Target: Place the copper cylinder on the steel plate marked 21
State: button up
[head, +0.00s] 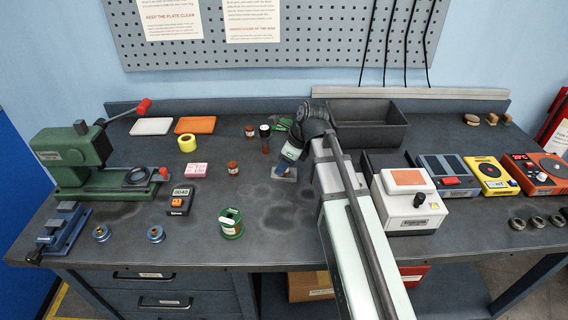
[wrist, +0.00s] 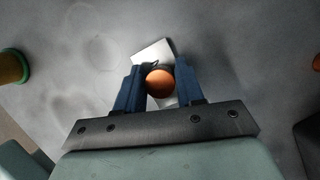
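The copper cylinder (wrist: 160,83) shows in the wrist view as a round orange-brown top between the two blue fingers of my gripper (wrist: 160,80). Both fingers appear to touch its sides. The pale steel plate (wrist: 152,51) lies tilted in the picture behind and below it, partly covered by the fingers and the cylinder. I cannot tell whether the cylinder touches the plate. In the head view my gripper (head: 286,168) is low over the steel plate (head: 285,178), and the cylinder is mostly hidden there. No number on the plate is readable.
A dark open bin (head: 368,124) and a white device (head: 409,200) stand to the right. Bare bench (head: 290,225) lies in front.

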jog(key=o, duration=0.3)
jog(key=shift+r, duration=0.15)
jog(key=v, duration=1.2)
jog(key=shift+s, duration=0.1)
jog(key=shift+o, duration=0.4)
